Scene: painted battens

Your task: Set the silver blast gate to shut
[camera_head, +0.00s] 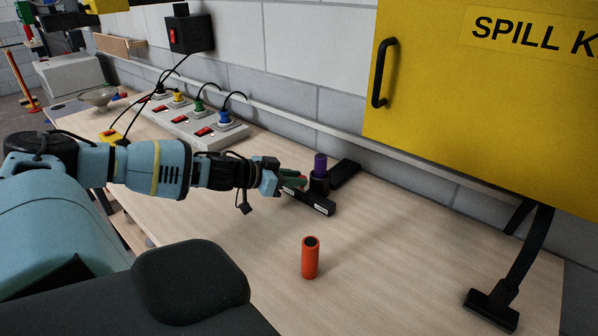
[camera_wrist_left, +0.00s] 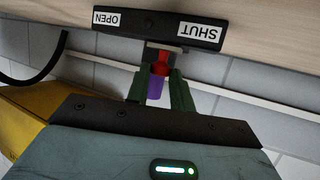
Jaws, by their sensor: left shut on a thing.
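The blast gate shows as a black bar (camera_wrist_left: 140,30) with a white OPEN label at its left and a SHUT label at its right, both upside down in the left wrist view. A red handle (camera_wrist_left: 161,64) sits below the bar, a little nearer the SHUT label than the OPEN one. My left gripper (camera_wrist_left: 161,76) is shut on the red handle, its green fingers on either side. In the head view the left gripper (camera_head: 296,180) reaches the bar (camera_head: 318,205) and largely hides the handle. My right gripper is not in view.
An orange cylinder (camera_head: 310,258) stands in front on the wooden bench. A yellow spill-kit cabinet (camera_head: 420,120) overhangs the right. A power strip (camera_head: 190,128) with plugs and cables lies along the wall.

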